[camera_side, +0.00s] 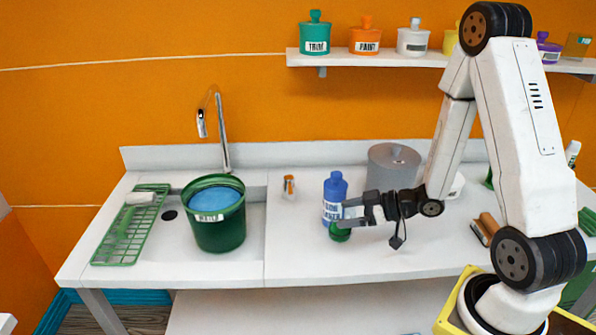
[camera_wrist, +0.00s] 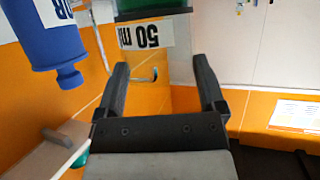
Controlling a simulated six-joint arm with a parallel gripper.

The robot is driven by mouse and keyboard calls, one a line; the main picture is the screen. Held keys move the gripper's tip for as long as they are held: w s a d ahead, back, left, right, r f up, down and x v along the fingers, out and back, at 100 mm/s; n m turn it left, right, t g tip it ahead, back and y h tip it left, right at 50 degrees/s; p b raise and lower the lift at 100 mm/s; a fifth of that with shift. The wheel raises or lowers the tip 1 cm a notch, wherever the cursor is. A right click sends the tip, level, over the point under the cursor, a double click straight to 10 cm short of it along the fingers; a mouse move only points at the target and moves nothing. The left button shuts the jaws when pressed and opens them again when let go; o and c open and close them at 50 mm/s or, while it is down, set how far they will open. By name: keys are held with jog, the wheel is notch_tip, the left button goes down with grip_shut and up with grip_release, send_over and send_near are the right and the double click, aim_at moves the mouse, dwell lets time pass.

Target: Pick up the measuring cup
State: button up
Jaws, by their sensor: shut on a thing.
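The measuring cup (camera_side: 340,234) is a small green vessel at my gripper's tips in the side view, low in front of the blue bottle. In the wrist view a green cup (camera_wrist: 150,5) with a "50 ML" label shows at the top edge, cut off by the frame. My gripper (camera_side: 348,212) reaches in from the right and is shut on the cup. Its two dark fingers (camera_wrist: 160,68) show in the wrist view, set apart, with the label beyond their tips. The exact contact is hard to see. I cannot tell whether the cup touches the counter.
A blue bottle (camera_side: 333,187) stands close behind the cup, also in the wrist view (camera_wrist: 50,35). A green bucket (camera_side: 219,230) stands in the sink, left. A grey cylinder (camera_side: 393,165) and small orange bottle (camera_side: 289,186) stand behind. The front counter (camera_side: 310,262) is clear.

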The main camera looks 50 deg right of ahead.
jog(key=shift+r, duration=1.25)
jog(key=shift+r, duration=0.15)
jog(key=shift+w, duration=0.2)
jog(key=w+a+r+m+t+h, duration=0.15)
jog(key=w+a, duration=0.25)
jog(key=w, duration=0.7)
jog(key=w+a+m+h, duration=0.2)
jog(key=w+a, duration=0.2)
jog(key=w, duration=0.7)
jog(key=w+d+n+y, duration=0.1)
jog(key=w, duration=0.3)
jog(key=w+d+n+g+y, duration=0.1)
jog(key=w, duration=0.3)
jog(key=w+d+n+y, duration=0.1)
jog(key=w+d, duration=0.1)
jog(key=w, duration=0.2)
jog(key=shift+w+r, duration=0.1)
jog(key=shift+w+d+n+g+y, duration=0.25)
jog(key=shift+w+d, duration=0.3)
